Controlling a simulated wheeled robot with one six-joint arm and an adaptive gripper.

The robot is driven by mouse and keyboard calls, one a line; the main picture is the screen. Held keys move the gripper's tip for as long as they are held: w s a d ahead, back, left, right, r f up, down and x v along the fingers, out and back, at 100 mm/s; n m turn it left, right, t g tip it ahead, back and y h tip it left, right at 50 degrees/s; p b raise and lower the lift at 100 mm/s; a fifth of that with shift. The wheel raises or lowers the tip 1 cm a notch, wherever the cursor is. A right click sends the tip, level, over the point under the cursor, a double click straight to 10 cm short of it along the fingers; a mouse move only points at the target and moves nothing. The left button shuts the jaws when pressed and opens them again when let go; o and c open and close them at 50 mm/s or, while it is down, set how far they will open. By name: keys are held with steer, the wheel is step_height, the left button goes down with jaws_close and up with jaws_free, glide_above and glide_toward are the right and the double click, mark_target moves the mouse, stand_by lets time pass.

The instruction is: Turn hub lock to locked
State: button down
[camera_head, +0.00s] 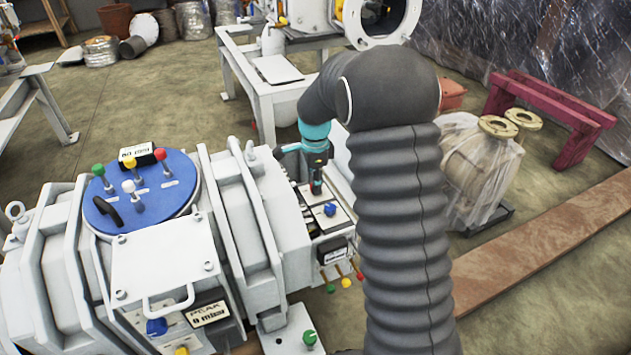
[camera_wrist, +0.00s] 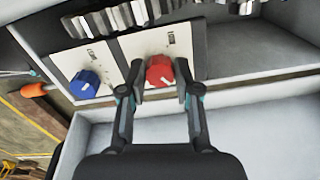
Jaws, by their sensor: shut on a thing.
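A red knob (camera_wrist: 160,72) with a white mark on its face sits on a white plate in the wrist view. My gripper (camera_wrist: 160,84) is shut on this red knob, one finger on each side. In the head view my gripper (camera_head: 316,170) reaches down to the small panel at the right end of the white machine, and the red knob is mostly hidden there. A blue knob (camera_wrist: 84,84) with a white pointer sits on the neighbouring plate; it also shows in the head view (camera_head: 330,209). The plate labels are too small to read, so I cannot tell which knob is the hub lock.
A blue round plate (camera_head: 165,190) with several coloured levers tops the white machine. Several coloured rods (camera_head: 346,283) stick out below the panel. A white table (camera_head: 285,92) stands behind, and a wrapped vessel (camera_head: 470,165) stands to the right.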

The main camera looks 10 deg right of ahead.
steer(key=n+p, duration=0.2)
steer(key=n, duration=0.2)
steer(key=shift+r+n, duration=0.1)
steer(key=shift+n, duration=0.3)
steer(key=n+p, duration=0.2)
steer(key=n, duration=0.4)
steer(key=n+p, duration=0.1)
steer(key=n, duration=0.4)
steer(key=shift+n, duration=0.4)
steer(key=n, duration=0.5)
steer(key=shift+d+p, duration=0.1)
steer(key=shift+p, duration=0.2)
steer(key=c, duration=0.8)
jaws_free()
